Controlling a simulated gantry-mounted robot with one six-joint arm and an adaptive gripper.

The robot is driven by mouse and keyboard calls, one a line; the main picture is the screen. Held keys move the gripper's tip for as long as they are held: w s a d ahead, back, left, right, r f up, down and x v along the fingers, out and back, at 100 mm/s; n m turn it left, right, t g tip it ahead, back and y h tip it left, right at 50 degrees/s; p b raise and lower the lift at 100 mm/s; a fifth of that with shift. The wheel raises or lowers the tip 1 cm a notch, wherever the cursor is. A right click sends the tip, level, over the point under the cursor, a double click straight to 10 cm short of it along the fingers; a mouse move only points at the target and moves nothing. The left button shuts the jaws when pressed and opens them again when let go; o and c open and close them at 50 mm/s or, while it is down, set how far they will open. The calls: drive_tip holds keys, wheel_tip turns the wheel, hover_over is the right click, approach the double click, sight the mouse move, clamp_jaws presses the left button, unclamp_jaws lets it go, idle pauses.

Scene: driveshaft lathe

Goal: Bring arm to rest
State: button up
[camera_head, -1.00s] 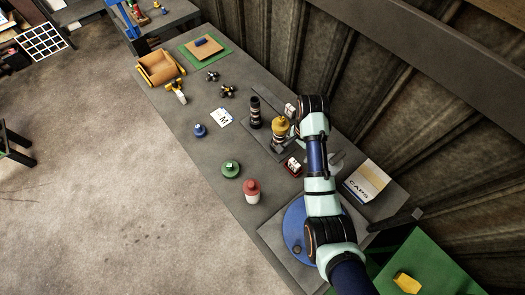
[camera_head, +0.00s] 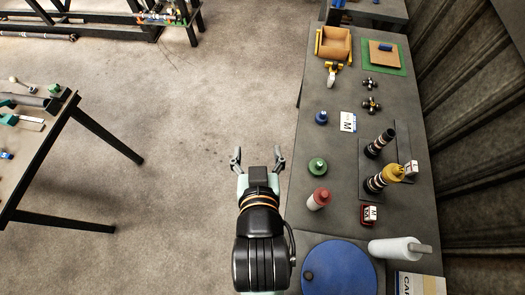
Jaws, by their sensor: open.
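My gripper (camera_head: 258,160) is in the lower middle of the head view, with its two fingers spread wide apart. It is open and nothing shows between the fingers. It hangs over the bare floor just left of the long grey workbench (camera_head: 330,155). The black wrist of my arm shows below it, and the rest of the arm is mostly out of frame. A green bottle (camera_head: 317,167) and a red-and-white bottle (camera_head: 319,199) on the bench are the closest things to its right, apart from the fingers.
The bench holds a blue disc (camera_head: 340,270), a white roll (camera_head: 390,248), a yellow-capped cylinder (camera_head: 385,177), a dark cylinder (camera_head: 379,143), a blue bottle (camera_head: 321,117) and a cardboard box (camera_head: 334,43). Another table (camera_head: 50,135) stands at left. Open floor (camera_head: 190,110) lies between.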

wheel_tip(320, 180, up, 17)
drive_tip(key=p, duration=1.6)
drive_tip(key=shift+f+p, duration=0.15)
drive_tip(key=shift+p, duration=0.15)
drive_tip(key=shift+d, duration=0.1)
